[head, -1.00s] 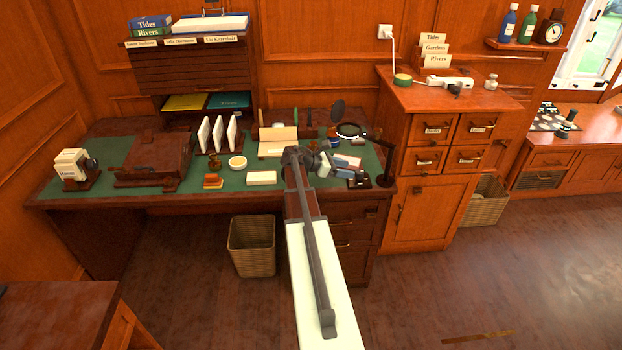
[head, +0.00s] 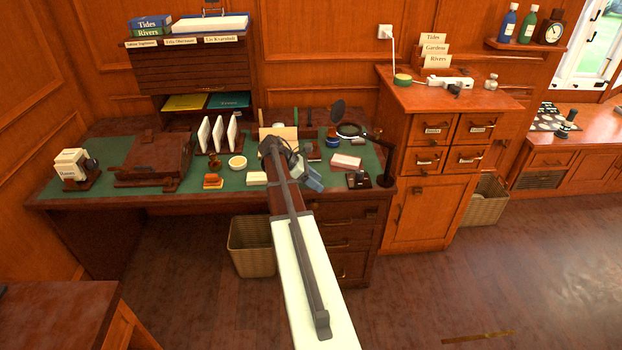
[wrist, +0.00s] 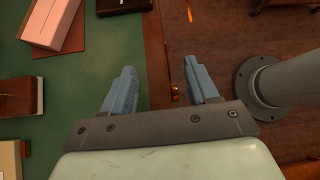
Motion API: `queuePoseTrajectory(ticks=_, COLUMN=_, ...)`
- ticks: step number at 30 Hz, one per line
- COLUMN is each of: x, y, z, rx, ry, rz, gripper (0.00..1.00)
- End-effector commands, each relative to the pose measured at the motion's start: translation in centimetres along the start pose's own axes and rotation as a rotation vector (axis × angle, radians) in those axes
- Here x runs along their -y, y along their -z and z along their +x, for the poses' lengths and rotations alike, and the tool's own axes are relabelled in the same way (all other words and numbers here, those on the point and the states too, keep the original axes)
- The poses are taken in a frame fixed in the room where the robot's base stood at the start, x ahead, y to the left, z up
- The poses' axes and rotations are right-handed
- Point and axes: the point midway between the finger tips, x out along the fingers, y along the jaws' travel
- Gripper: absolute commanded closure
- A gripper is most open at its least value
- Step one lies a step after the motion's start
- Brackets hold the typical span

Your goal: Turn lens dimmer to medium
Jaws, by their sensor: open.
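A magnifier lamp with a round lens (head: 350,130) stands on the right end of the green-topped desk. A small dark box (head: 358,181) sits just left of the lamp base and may be the lens dimmer; its control and setting are too small to read. A dark box at the top edge of the wrist view (wrist: 122,4) may be the same one, mostly cut off. My gripper (head: 314,179) is over the desk's front edge, left of that box and apart from it. In the wrist view my gripper (wrist: 159,78) is open, with nothing between its blue fingers.
A pink-and-white box (head: 346,162) lies behind the dark box. A wicker bin (head: 250,245) is on the floor below. A drawer cabinet (head: 430,170) stands at the right.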

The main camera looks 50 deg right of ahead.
Motion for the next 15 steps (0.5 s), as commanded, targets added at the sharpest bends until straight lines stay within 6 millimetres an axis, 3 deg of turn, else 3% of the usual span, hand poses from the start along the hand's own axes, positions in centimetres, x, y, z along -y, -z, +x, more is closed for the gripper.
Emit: queuePoseTrajectory(ticks=15, x=-0.8, y=0.5, z=-1.5, rx=-0.170, ry=0.043, rz=0.012, gripper=0.41)
